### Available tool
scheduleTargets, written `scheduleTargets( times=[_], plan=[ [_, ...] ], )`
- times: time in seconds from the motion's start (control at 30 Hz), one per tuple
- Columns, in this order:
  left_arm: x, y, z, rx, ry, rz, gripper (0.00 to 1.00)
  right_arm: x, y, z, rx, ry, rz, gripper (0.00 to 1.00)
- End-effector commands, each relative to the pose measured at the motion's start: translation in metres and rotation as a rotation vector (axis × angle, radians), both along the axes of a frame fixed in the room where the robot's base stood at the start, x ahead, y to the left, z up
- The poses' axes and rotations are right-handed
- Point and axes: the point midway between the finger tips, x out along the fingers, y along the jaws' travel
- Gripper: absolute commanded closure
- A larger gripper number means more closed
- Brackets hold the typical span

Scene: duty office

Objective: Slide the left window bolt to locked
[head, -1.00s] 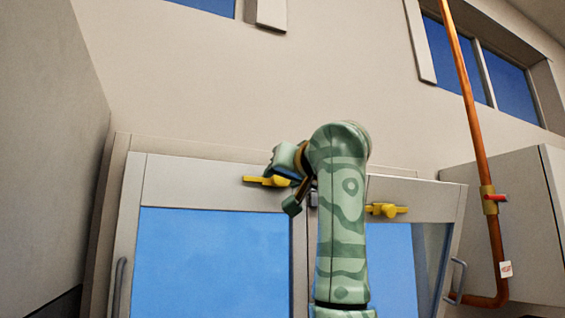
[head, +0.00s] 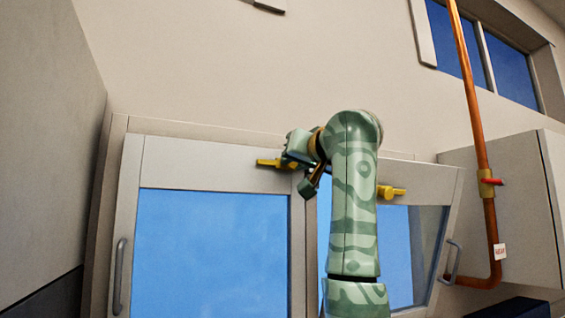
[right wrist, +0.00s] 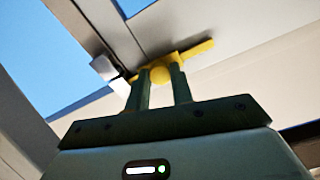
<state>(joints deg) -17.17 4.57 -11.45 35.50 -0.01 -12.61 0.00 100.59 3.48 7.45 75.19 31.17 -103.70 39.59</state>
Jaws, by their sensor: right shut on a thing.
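The left window bolt (head: 268,162) is a yellow bar on the top rail of the left window sash (head: 215,178). My right gripper (head: 292,158) is at its right part and hides that end in the head view. In the right wrist view the gripper fingers (right wrist: 160,84) are shut on the round knob of the yellow bolt (right wrist: 192,55). A pale metal keeper (right wrist: 103,68) sits close to the bolt's end there; whether the bolt is inside it I cannot tell. My left gripper is out of view.
A second yellow bolt (head: 391,191) is on the right sash, which stands at an angle. A copper pipe (head: 480,130) with a red-handled valve (head: 497,182) runs beside a grey cabinet (head: 510,210) at the right. A grey wall (head: 45,150) bounds the left.

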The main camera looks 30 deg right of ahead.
Motion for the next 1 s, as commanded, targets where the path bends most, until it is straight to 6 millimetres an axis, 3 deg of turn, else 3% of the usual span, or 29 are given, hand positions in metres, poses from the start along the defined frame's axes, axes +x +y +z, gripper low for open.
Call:
scheduleTargets(
  times=[0.27, 0.3, 0.37, 0.63, 0.77, 1.0],
  plan=[
    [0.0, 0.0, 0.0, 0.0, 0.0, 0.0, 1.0, -0.001, -0.004, 0.002, 0.001, -0.005, -0.001, 1.0],
    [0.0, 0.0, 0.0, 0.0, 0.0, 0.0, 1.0, -0.001, -0.004, 0.002, 0.001, -0.005, -0.001, 0.69],
    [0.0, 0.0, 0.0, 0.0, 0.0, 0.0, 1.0, -0.001, -0.004, 0.002, 0.001, -0.004, -0.001, 0.55],
    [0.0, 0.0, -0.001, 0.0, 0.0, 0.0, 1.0, -0.001, -0.003, 0.001, 0.001, -0.003, 0.0, 0.55],
    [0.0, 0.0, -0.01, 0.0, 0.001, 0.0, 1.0, -0.011, -0.002, -0.001, 0.002, -0.005, 0.002, 0.55],
    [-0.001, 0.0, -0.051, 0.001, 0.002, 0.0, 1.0, -0.068, 0.0, -0.006, 0.002, -0.01, 0.003, 0.55]
  ],
)
